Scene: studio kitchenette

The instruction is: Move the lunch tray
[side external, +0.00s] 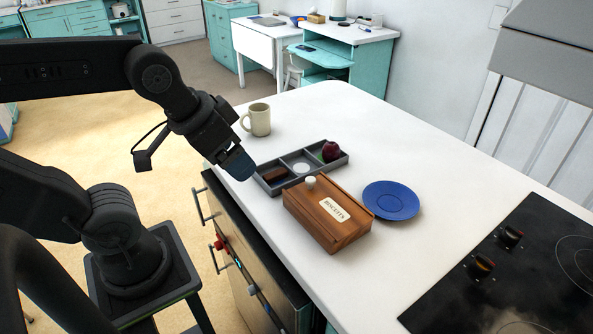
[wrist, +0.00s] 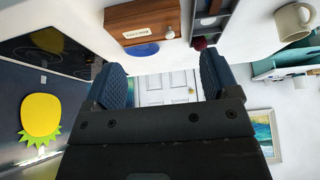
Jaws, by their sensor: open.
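The lunch tray (side external: 338,163) is a long dark grey tray with three compartments on the white counter. Its left compartment holds a brown item (side external: 274,174), the middle a round white item (side external: 301,168), the right a dark red fruit (side external: 331,151) with something green. My gripper (side external: 238,164) is at the tray's left end, apparently above it and apart from it; the exact gap is unclear. In the wrist view my gripper (wrist: 162,76) shows two blue fingers wide apart with nothing between them. The tray (wrist: 229,18) is partly cut off at the top there.
A wooden biscuit box (side external: 328,213) with a white knob stands close along the tray's near side. A blue plate (side external: 391,200) lies to its right. A beige mug (side external: 258,120) stands behind the tray. A black cooktop (side external: 510,265) is at right.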

